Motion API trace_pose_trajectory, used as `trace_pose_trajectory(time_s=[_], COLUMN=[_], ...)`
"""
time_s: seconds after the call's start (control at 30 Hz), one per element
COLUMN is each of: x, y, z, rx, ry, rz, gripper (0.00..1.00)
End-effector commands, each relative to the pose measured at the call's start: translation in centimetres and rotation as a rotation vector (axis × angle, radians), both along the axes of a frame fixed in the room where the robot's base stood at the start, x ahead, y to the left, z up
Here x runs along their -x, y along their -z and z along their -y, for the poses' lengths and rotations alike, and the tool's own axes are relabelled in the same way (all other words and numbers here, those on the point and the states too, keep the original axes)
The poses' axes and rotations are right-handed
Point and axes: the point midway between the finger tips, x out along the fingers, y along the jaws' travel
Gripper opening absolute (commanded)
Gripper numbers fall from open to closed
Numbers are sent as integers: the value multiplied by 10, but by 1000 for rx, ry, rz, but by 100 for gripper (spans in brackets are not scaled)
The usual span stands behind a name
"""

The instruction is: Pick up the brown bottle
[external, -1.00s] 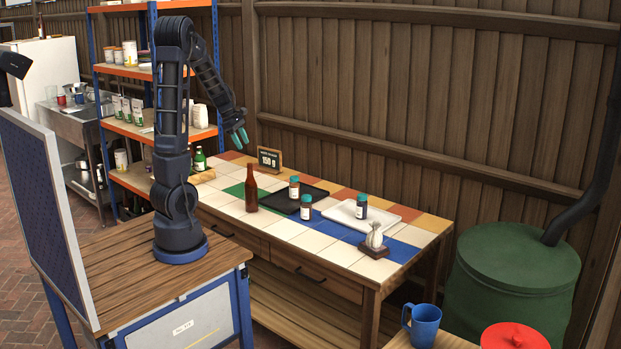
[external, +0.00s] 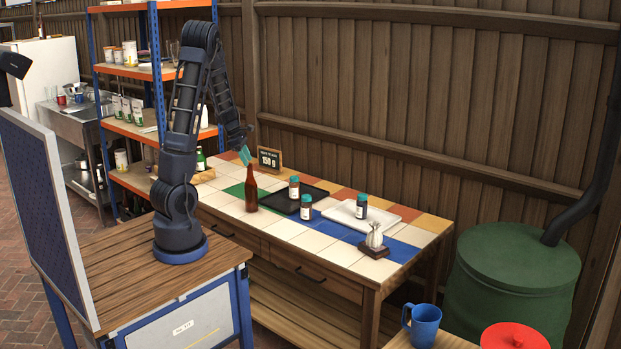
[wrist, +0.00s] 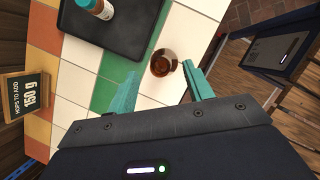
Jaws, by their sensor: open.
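The brown bottle (external: 251,188) stands upright on the tiled table, left of the black tray. In the wrist view I see the bottle (wrist: 163,63) from above, a little beyond the teal fingertips and between them, nearer the right one. My gripper (external: 245,156) is open and empty, just above and slightly left of the bottle's neck in the external view. The gripper also shows in the wrist view (wrist: 157,85). I cannot tell whether a finger touches the bottle.
A black tray (external: 272,201) with small teal-capped jars lies right of the bottle; a white tray (external: 341,217) is further right. A sign reading 150 g (external: 270,159) stands at the back. A green bottle (external: 200,160) stands behind my arm. The white tiles before the bottle are clear.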

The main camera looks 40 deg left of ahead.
Motion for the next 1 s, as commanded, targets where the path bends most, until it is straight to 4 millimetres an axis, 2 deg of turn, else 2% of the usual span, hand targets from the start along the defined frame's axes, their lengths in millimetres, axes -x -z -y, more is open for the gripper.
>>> trace_pose_trajectory(time_s=[0.1,0.3,0.6,0.87,1.0], x=[-3,-8,-9,-9,-9], y=[17,34,37,36,36], z=[5,11,12,12,12], rx=[1,0,-1,-1,-1], ry=[1,1,1,1,1], rz=[-4,-1,1,1,1], gripper=[51,51,51,0,0])
